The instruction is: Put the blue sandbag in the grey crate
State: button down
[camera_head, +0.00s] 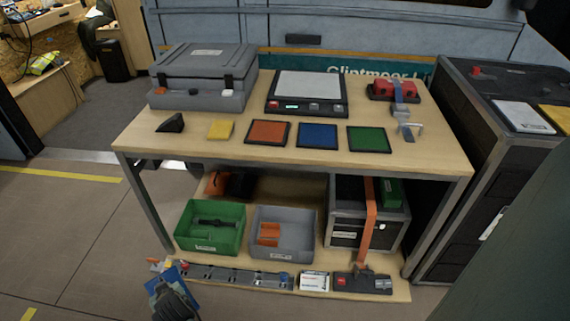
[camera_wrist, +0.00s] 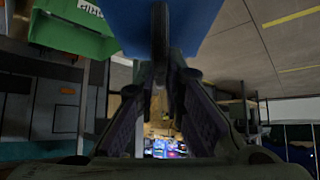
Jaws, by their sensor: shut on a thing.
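The blue sandbag (camera_head: 168,275) is at the lower left of the head view, just in front of the lower shelf's front edge. It fills the top middle of the wrist view (camera_wrist: 195,28). My gripper (camera_head: 170,289) is shut on it; in the wrist view the fingers (camera_wrist: 161,62) close together at the bag's edge. The gripper hides part of the bag. The grey crate (camera_head: 311,238) stands on the lower shelf, to the right of the bag and gripper. An orange thing (camera_head: 268,234) lies in it.
A green crate (camera_head: 210,245) with a dark thing inside stands left of the grey crate. A power strip (camera_head: 232,276) runs along the shelf's front edge. The tabletop (camera_head: 290,165) overhangs the crates. A strapped case (camera_head: 345,232) stands to their right.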

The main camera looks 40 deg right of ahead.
aim_at(296, 241)
jog(key=i+l, duration=0.15)
jog(key=l, duration=0.25)
jog(key=i+l+u, duration=0.1)
jog(key=l, duration=0.25)
jog(key=i+l, duration=0.2)
jog(key=l, duration=0.2)
